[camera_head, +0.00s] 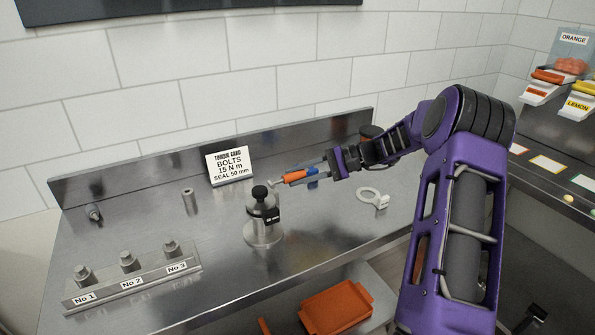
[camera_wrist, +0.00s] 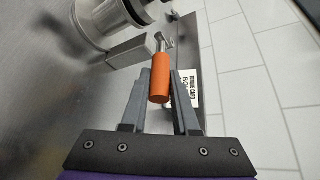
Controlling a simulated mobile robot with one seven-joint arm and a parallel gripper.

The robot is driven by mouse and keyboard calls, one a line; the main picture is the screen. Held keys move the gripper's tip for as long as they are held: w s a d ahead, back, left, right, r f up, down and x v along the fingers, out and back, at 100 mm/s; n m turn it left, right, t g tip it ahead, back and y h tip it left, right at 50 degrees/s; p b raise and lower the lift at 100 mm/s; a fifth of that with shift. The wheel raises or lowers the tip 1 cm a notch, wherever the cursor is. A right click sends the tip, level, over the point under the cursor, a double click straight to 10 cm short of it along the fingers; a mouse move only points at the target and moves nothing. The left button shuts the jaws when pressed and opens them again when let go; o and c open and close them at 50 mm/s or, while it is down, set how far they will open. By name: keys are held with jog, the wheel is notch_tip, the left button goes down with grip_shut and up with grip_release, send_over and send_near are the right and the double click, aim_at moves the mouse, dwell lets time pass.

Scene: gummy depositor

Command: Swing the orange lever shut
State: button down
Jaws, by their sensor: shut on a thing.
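The orange lever (camera_head: 296,176) shows in the head view as a short orange grip, a little above and right of a metal cylinder (camera_head: 263,232) with a black knob on top. In the wrist view the orange lever (camera_wrist: 160,78) has a thin metal stem with a wider end pointing up the picture. My gripper (camera_head: 308,174) comes in from the right and is shut on the orange grip. In the wrist view my gripper (camera_wrist: 158,92) has one finger on each side of it. Whether the stem joins the metal cylinder (camera_wrist: 104,20) cannot be told.
A torque card (camera_head: 229,165) stands behind the cylinder. A rack of labelled bolts (camera_head: 132,275) is at the front left. A pale ring (camera_head: 368,193) lies right of the cylinder. An orange tray (camera_head: 337,306) sits below the bench edge. The bench front between rack and cylinder is clear.

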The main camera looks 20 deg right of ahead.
jog(key=shift+f+y, duration=0.25)
jog(key=shift+y, duration=0.15)
jog(key=c, duration=0.7)
grip_release()
jog(key=v, duration=1.7)
jog(key=shift+s+d, duration=0.1)
jog(key=shift+d, duration=0.1)
jog(key=shift+a, duration=0.15)
